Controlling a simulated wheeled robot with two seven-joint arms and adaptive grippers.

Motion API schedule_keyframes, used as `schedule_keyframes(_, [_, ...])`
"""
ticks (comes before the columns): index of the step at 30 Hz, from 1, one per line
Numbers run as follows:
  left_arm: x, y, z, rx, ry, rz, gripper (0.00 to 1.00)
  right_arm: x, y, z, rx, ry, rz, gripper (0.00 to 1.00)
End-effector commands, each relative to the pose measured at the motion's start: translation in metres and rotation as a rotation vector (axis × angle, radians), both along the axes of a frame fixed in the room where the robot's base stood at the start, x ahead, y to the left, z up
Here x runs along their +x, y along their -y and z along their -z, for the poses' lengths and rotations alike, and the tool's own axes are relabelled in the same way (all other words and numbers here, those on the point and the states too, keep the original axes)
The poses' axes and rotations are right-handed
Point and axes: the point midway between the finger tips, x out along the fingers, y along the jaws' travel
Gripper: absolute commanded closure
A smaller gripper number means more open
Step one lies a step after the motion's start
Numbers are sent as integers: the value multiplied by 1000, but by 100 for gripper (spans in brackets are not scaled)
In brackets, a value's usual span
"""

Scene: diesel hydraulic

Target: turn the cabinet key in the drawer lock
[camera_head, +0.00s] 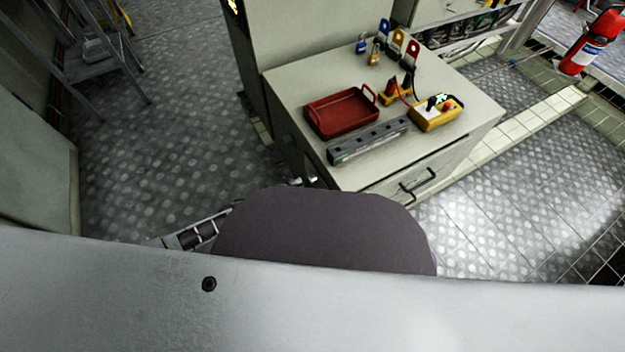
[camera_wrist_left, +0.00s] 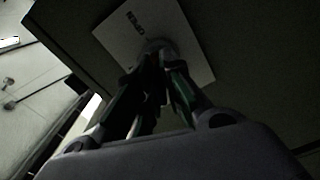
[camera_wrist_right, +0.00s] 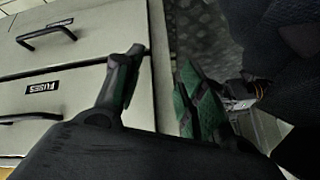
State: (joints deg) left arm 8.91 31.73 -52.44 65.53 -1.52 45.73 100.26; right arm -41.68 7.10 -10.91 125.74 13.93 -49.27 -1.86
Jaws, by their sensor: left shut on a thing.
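In the left wrist view my left gripper (camera_wrist_left: 160,62) is shut at a round grey lock (camera_wrist_left: 158,46) on a pale plate (camera_wrist_left: 188,30) with dark lettering. The key is hidden between its fingers, so its angle cannot be told. In the head view only a small part of my left gripper (camera_head: 300,182) shows beside the near corner of the cabinet (camera_head: 290,130). In the right wrist view my right gripper (camera_wrist_right: 163,60) is open, its fingers apart beside the cabinet's drawer fronts (camera_wrist_right: 85,95), with nothing seen between them.
On the cabinet top are a red tray (camera_head: 343,114), a grey slotted bar (camera_head: 370,143), a yellow box (camera_head: 436,115) and several tags and padlocks. A drawer handle (camera_head: 418,185) juts from the front. A ladder (camera_head: 110,45) stands at left. The patterned floor (camera_head: 170,130) between is clear.

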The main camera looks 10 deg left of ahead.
Motion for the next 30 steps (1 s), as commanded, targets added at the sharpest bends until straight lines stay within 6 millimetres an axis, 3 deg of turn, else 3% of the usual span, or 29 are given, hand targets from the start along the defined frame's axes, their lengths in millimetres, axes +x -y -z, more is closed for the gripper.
schedule_keyframes(18, [0, -1, 1, -230, -343, 0, 100, 6, -3, -4, 10, 9, 9, 60])
schedule_keyframes(19, [0, 0, 1, -227, -339, 0, 87, 6, -3, -4, 10, 10, 8, 60])
schedule_keyframes(24, [0, 0, 0, -226, -336, 0, 65, 7, -2, -5, 9, 12, 7, 60])
schedule_keyframes(30, [0, 0, 0, -225, -334, 0, 65, 6, -1, -3, 4, 10, 3, 60])
